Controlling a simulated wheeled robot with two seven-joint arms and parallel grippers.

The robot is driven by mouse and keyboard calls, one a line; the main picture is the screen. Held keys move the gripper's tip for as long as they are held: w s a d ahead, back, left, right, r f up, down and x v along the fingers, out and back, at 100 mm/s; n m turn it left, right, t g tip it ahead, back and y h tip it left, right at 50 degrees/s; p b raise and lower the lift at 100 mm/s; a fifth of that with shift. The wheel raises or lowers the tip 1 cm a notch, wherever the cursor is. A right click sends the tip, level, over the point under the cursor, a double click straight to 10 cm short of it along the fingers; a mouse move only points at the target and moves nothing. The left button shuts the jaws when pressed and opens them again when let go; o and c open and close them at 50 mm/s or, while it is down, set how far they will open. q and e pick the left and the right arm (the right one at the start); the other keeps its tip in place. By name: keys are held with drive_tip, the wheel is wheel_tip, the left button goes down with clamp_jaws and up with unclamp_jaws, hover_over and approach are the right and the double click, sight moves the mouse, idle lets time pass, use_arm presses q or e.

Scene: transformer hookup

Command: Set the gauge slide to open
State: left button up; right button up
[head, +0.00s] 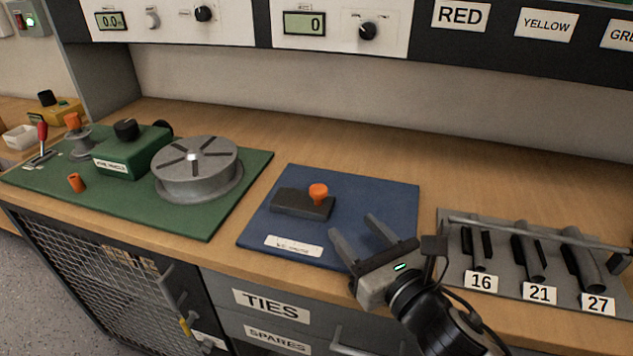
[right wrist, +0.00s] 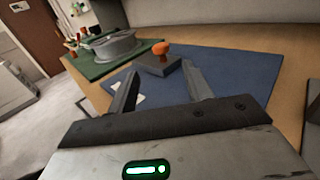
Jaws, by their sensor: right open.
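The gauge slide is a dark block (head: 303,204) with an orange knob (head: 318,193) on top, on a blue mat (head: 370,190). The knob sits toward the right end of the block in the head view. My right gripper (head: 356,229) is open and empty above the front right part of the mat, apart from the block. In the right wrist view the orange knob (right wrist: 161,48) and block (right wrist: 158,66) show beyond the two fingers. A white label (head: 293,246) lies at the mat's front; its text is too small to read. My left gripper is not in view.
A green board (head: 225,205) to the left carries a round grey turntable (head: 196,170), a green box (head: 133,153) and a red lever (head: 42,132). A rack (head: 510,262) with slots marked 16, 21 and 27 stands at right. The bench behind the mat is clear.

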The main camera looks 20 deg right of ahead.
sight(323, 194)
drive_tip(key=w, duration=0.4)
drive_tip(key=w+a, duration=0.1)
drive_tip(key=w, duration=0.2)
drive_tip(key=w+a, duration=0.1)
drive_tip(key=w, duration=0.3)
drive_tip(key=shift+w+a+p, duration=0.1)
drive_tip(key=shift+w+p, duration=0.2)
drive_tip(key=shift+p, duration=0.05)
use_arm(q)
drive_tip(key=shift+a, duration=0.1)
use_arm(e)
drive_tip(key=shift+w+a, duration=0.15)
drive_tip(key=shift+w, duration=0.55)
